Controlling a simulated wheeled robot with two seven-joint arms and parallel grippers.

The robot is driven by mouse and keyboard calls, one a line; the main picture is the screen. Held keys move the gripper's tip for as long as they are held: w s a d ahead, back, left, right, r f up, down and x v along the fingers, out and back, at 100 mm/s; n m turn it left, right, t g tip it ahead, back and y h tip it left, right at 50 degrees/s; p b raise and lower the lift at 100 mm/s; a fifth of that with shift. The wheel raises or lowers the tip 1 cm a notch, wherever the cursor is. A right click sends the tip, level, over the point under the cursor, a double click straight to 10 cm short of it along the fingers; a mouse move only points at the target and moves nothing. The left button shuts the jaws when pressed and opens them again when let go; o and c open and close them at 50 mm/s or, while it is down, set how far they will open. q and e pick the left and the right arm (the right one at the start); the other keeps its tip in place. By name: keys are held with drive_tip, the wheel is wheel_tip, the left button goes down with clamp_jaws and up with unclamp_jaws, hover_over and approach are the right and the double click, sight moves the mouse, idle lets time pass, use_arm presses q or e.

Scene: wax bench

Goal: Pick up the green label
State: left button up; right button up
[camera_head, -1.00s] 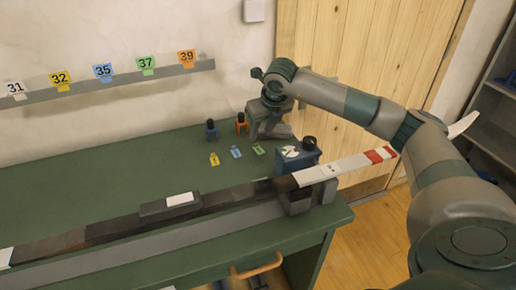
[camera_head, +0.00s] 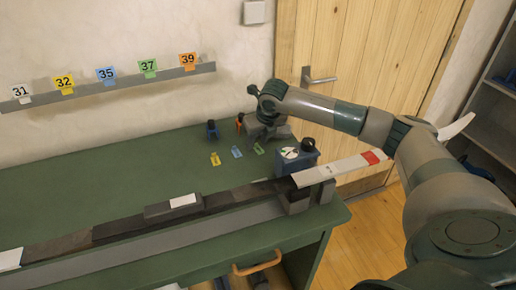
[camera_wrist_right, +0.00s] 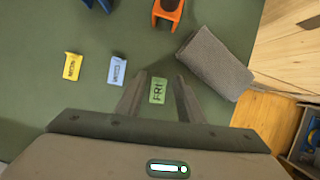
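The green label (camera_head: 258,148) lies flat on the green bench, to the right of a blue label (camera_head: 237,152) and a yellow label (camera_head: 215,159). In the right wrist view the green label (camera_wrist_right: 158,91) shows between the two fingers of my right gripper (camera_wrist_right: 158,88), with dark marks on its face. That gripper is open and empty, with a finger on each side of the label in the picture. I cannot tell how high the fingertips are above the bench. In the head view my right gripper (camera_head: 262,134) is small and partly hidden. My left gripper is not in view.
Numbered cards hang on a wall rail (camera_head: 120,86). A long dark rail (camera_head: 120,228) crosses the bench front.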

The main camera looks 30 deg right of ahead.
sight(257, 148)
drive_tip(key=shift+c, duration=0.3)
clamp_jaws()
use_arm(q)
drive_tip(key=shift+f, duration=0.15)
use_arm(e)
drive_tip(key=shift+r, duration=0.1)
